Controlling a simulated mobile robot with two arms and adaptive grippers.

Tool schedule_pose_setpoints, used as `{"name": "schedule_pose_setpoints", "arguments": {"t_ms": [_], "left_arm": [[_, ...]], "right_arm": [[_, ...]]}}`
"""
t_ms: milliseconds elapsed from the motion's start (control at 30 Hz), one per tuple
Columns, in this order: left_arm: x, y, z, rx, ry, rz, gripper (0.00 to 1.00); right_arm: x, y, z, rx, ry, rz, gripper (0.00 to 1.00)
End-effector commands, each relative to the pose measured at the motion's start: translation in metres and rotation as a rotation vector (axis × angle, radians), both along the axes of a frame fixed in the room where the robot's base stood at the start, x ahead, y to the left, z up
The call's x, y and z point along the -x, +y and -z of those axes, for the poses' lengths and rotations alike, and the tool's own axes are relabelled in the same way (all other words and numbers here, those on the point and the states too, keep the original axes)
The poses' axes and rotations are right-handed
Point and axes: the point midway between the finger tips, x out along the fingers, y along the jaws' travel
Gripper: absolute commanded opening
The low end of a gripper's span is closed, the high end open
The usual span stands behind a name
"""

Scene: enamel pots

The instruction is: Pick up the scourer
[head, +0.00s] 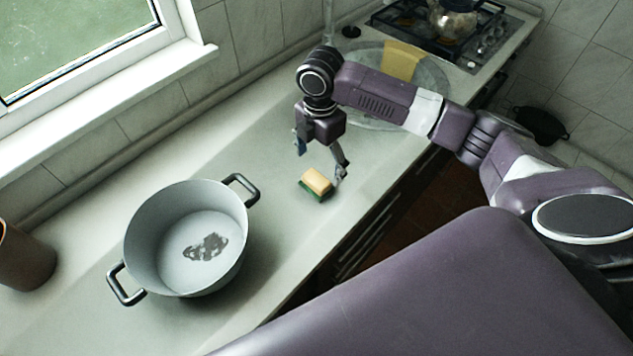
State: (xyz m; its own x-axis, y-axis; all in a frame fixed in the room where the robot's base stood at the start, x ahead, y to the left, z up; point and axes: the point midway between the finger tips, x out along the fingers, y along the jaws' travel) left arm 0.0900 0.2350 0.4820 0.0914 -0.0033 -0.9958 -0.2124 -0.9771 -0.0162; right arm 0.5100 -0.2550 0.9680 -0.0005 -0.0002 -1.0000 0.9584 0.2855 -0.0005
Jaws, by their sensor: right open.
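The scourer (316,183) is a small yellow sponge with a green underside. It lies on the pale counter, right of the pot, near the front edge. My right gripper (319,165) points down just above and behind it with its fingers apart. One finger is on the left and the other comes down close to the scourer's right side. I cannot tell whether that finger touches it. My left gripper is not in view.
A grey enamel pot (150,236) with a dark stain inside stands on the counter (85,325). A brown container (24,258) is at the left edge. Behind my right arm are a round sink with a yellow cloth (402,60) and a stove with a kettle (452,18).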

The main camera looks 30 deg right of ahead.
Motion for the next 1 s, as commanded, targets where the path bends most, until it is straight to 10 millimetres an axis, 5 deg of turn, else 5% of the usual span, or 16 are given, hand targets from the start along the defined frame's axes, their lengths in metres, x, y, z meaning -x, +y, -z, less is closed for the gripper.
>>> {"name": "schedule_pose_setpoints", "arguments": {"t_ms": [533,833,1000], "left_arm": [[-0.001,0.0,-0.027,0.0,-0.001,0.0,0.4],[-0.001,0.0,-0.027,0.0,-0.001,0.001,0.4],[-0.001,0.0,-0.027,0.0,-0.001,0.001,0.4]], "right_arm": [[-0.004,-0.001,0.067,0.001,0.003,0.002,0.82],[-0.005,-0.001,0.073,0.001,-0.001,0.0,0.82],[-0.005,-0.001,0.073,0.001,-0.001,0.001,0.63]]}}
